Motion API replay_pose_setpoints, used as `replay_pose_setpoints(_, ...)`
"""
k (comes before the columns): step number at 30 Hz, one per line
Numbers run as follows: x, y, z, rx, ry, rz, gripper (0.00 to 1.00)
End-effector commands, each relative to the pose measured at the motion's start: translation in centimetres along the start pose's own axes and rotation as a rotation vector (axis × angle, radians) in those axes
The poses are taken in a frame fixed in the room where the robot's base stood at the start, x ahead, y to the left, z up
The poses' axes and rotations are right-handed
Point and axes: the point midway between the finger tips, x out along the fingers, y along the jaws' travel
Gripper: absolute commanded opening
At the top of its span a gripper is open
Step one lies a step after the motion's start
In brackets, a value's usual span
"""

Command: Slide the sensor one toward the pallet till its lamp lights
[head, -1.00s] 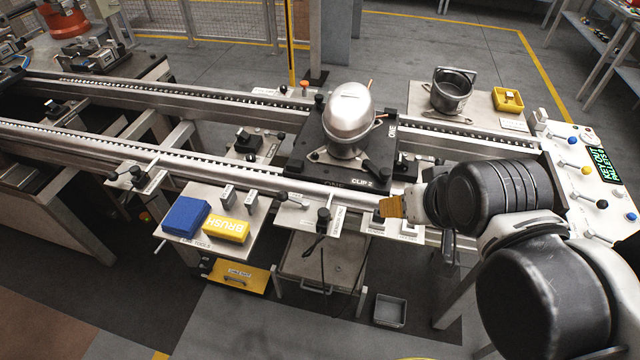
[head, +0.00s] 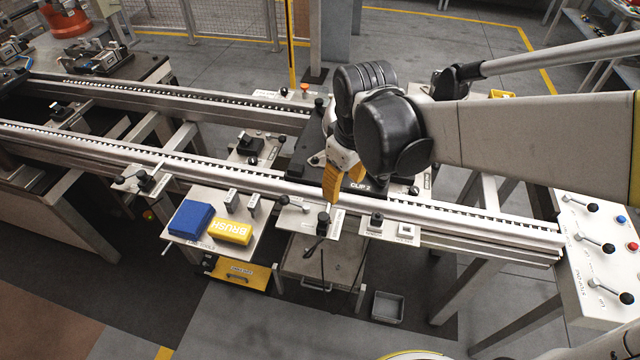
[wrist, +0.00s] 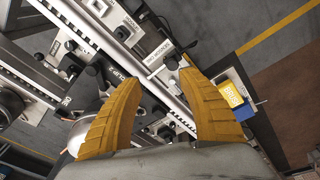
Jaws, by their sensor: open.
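A small black sensor (head: 323,219) with a cable hanging from it stands on a pale bracket plate at the near rail, just in front of the pallet. A black-capped post, probably the same sensor, shows beyond my fingertips in the wrist view (wrist: 173,62), beside a white label. The black pallet (head: 298,172), marked CLIP 2, sits on the rails, partly hidden by my arm. My gripper (head: 331,199) points down just above the sensor, its yellow fingers apart and empty. In the wrist view my gripper (wrist: 161,78) is also open. I cannot make out a lit lamp.
Small levers and a white-labelled plate (head: 407,231) line the near rail. A control panel (head: 600,240) stands at the right.

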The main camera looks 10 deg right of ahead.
Motion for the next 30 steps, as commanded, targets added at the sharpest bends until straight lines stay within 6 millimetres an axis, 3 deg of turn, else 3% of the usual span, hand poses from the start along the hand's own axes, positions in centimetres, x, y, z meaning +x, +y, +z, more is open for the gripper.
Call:
replay_pose_setpoints(3, 1.9, -0.9, -2.2, -0.117, -0.068, -0.043, 0.47)
replay_pose_setpoints(9, 4.1, -1.9, -3.5, -0.221, -0.127, -0.083, 0.47)
replay_pose_setpoints(14, 5.6, -2.1, -3.4, -0.232, -0.134, -0.088, 0.47)
replay_pose_setpoints(24, 12.2, -2.5, -2.5, -0.230, -0.132, -0.087, 0.47)
replay_pose_setpoints(30, 14.5, -2.7, -2.1, -0.229, -0.132, -0.087, 0.47)
